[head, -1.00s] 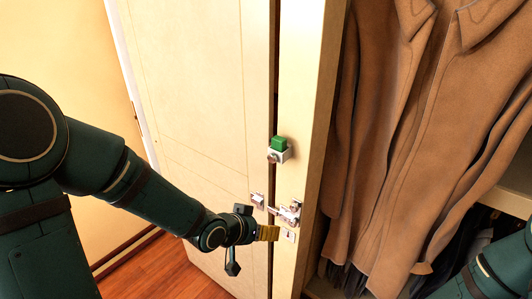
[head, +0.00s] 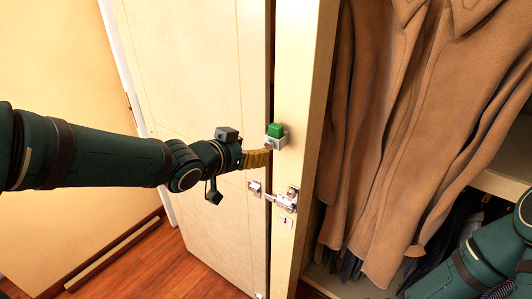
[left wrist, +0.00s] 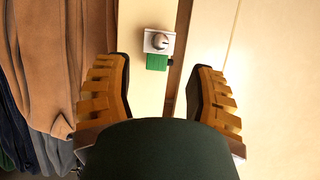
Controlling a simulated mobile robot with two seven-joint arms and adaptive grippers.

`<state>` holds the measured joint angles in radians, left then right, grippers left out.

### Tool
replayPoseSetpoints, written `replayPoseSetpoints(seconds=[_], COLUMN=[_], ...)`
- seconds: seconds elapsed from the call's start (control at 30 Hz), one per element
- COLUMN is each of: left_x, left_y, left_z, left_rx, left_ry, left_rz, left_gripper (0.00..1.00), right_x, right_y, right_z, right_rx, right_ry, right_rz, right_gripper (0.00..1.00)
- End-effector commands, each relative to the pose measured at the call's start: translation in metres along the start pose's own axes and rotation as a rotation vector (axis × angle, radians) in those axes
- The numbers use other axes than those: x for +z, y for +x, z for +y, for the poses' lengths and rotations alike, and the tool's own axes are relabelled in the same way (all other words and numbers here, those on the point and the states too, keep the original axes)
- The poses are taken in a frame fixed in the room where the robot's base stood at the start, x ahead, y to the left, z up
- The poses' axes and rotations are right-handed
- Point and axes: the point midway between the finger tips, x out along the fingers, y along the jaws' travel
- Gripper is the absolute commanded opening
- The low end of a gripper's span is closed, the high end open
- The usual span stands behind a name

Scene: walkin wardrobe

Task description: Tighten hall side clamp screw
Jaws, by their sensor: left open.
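A small pale clamp with a green block (head: 275,131) sits on the edge of the door frame, above the latch. In the left wrist view the green block (left wrist: 157,62) hangs beside a round slotted grey screw head (left wrist: 159,41) on the pale clamp body (left wrist: 149,40). My left gripper (head: 264,157) has yellow ribbed fingers and is open, just below and left of the clamp. In the left wrist view its fingers (left wrist: 160,72) stand apart on either side of the clamp's line, with nothing between them touching. My right gripper is out of view; only part of that arm shows.
A metal latch (head: 287,199) is on the frame below the clamp, with a bar reaching toward the door (head: 195,90). Brown coats (head: 390,120) hang in the wardrobe at right.

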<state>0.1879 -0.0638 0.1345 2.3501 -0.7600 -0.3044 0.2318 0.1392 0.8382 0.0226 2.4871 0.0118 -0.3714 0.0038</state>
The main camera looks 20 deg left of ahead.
Motion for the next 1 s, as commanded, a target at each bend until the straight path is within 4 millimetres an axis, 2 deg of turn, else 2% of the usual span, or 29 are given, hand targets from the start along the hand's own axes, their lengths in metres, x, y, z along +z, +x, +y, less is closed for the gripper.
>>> replayPoseSetpoints(seconds=[0.03, 0.2, 0.4, 0.6, 0.83, 0.87, 1.0], left_x=[0.004, 0.003, 0.001, -0.001, -0.001, -0.001, 0.000], left_y=[0.013, 0.044, 0.067, 0.075, 0.075, 0.075, 0.075], left_z=[0.000, 0.001, 0.001, 0.000, 0.000, 0.000, 0.000], left_rx=[0.001, 0.003, 0.002, 0.000, 0.000, 0.000, 0.000], left_ry=[-0.001, -0.001, -0.001, 0.000, 0.000, 0.000, 0.000], left_rz=[-0.001, -0.001, -0.001, 0.000, 0.000, 0.000, 0.000], left_gripper=[0.56, 0.56, 0.56, 0.56, 0.56, 0.51, 0.02], right_x=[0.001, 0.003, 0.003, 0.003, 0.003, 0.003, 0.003], right_y=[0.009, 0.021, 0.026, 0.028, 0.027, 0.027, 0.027], right_z=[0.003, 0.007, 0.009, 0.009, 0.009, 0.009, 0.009], right_rx=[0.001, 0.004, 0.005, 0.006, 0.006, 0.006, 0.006], right_ry=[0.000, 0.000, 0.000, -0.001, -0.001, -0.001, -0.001], right_rz=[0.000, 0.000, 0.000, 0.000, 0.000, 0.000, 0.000], right_gripper=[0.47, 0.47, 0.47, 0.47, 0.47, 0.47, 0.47])
